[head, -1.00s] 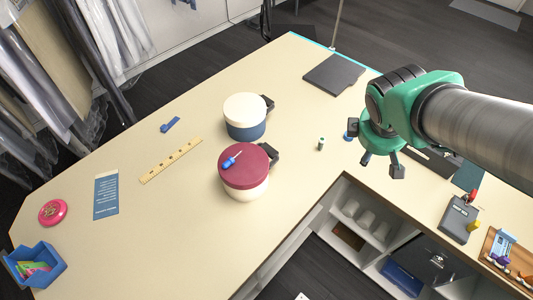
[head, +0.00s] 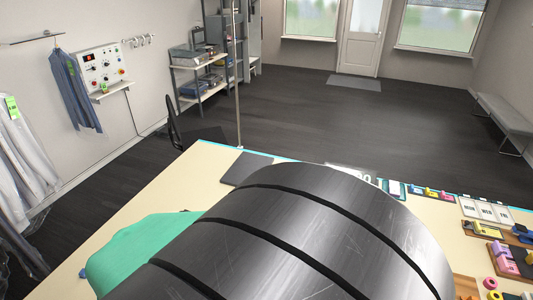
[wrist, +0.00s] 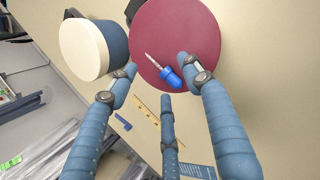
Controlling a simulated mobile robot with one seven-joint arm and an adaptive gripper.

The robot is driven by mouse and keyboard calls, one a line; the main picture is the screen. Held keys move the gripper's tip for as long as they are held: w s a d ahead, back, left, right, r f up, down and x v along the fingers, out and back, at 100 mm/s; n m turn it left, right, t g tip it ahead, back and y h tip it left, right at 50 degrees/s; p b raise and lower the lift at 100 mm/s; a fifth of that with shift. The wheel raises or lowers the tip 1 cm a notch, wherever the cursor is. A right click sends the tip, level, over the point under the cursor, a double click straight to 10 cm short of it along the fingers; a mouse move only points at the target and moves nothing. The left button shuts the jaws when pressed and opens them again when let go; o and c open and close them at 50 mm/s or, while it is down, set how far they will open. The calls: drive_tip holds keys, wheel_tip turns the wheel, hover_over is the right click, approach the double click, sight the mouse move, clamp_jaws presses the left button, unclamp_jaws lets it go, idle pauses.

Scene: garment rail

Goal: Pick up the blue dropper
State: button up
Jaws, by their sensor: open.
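The blue dropper (wrist: 168,72), with a blue bulb and a thin clear tip, lies on the maroon lid (wrist: 195,22) of a round container in the wrist view. My gripper (wrist: 160,80) is open, with its three blue fingers spread around the dropper's bulb end. Nothing is held, and I cannot tell the remaining height above the lid. In the head view my arm fills the lower middle and hides the dropper, the lid and the fingers.
A cream-lidded blue container (wrist: 88,48) stands close beside the maroon one. A wooden ruler (wrist: 147,110) and a small blue item (wrist: 122,122) lie on the table. In the head view a dark flat pad (head: 245,168) lies near the table's far corner.

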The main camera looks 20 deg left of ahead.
drive_tip(key=shift+n, duration=0.8)
drive_tip(key=s, duration=0.1)
drive_tip(key=s+a+f, duration=0.1)
drive_tip(key=s+a, duration=0.1)
drive_tip(key=shift+s+a+f, duration=0.1)
drive_tip(key=shift+s+f, duration=0.05)
drive_tip(key=shift+f, duration=0.25)
drive_tip(key=shift+f, duration=0.1)
drive_tip(key=shift+b+x, duration=1.35)
drive_tip(key=shift+x, duration=1)
drive_tip(key=shift+f, duration=0.2)
drive_tip(key=c, duration=0.9)
